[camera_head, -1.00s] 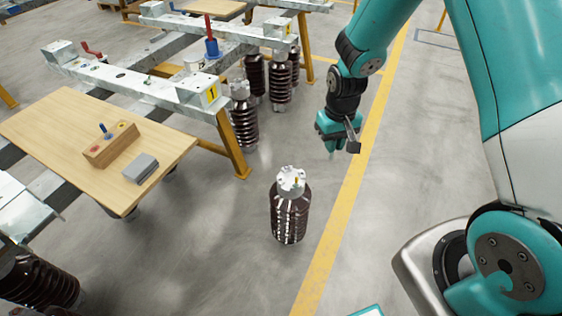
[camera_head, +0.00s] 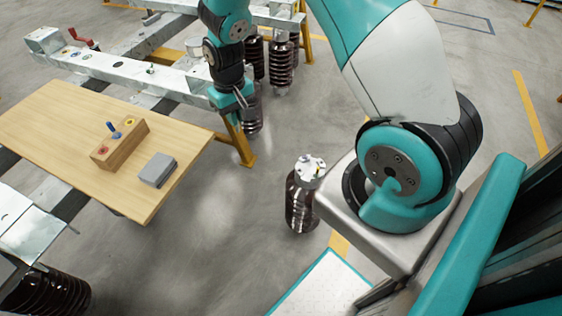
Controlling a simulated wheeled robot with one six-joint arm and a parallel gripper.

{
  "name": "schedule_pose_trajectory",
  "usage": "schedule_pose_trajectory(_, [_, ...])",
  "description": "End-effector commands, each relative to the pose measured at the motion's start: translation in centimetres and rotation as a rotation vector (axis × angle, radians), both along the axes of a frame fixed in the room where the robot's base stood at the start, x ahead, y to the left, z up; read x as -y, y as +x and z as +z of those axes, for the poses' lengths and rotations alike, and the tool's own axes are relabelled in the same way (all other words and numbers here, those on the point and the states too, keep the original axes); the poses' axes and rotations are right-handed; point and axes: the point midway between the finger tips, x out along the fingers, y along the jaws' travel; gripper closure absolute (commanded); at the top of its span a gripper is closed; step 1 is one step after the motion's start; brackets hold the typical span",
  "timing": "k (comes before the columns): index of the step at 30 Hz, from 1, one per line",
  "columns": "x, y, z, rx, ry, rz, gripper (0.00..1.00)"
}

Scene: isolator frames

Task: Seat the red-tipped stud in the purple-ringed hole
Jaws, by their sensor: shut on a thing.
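My gripper (camera_head: 236,101) is over the right end of the near galvanised beam (camera_head: 125,72), its fingers seen from behind. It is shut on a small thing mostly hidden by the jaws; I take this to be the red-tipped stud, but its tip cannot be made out. The beam's top carries several small holes or ringed spots (camera_head: 87,56); which one has the purple ring is too small to tell. A wooden block (camera_head: 121,144) on the table holds an upright blue stud (camera_head: 113,129) between red-marked and yellow-marked spots.
The wooden table (camera_head: 60,140) also carries a grey box (camera_head: 157,169). A red-handled part (camera_head: 82,38) stands at the beam's left. A brown ribbed insulator (camera_head: 302,195) stands on the floor beside my base. Floor between table and insulator is clear.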

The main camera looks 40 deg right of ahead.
Motion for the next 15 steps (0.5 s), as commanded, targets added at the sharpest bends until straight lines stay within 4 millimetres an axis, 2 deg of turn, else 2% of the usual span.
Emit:
schedule_pose_trajectory(1, [1.4, 0.1, -1.4, 0.003, -0.001, -0.08, 1.0])
schedule_pose_trajectory(5, [6.0, -0.1, -3.5, 0.006, -0.001, -0.394, 1.0])
schedule_pose_trajectory(8, [10.3, -0.9, -5.1, 0.008, -0.001, -0.703, 1.0])
schedule_pose_trajectory(12, [15.9, -2.9, -6.8, 0.006, -0.001, -1.122, 1.0])
schedule_pose_trajectory(15, [18.9, -4.5, -7.5, 0.006, -0.001, -1.37, 1.0])
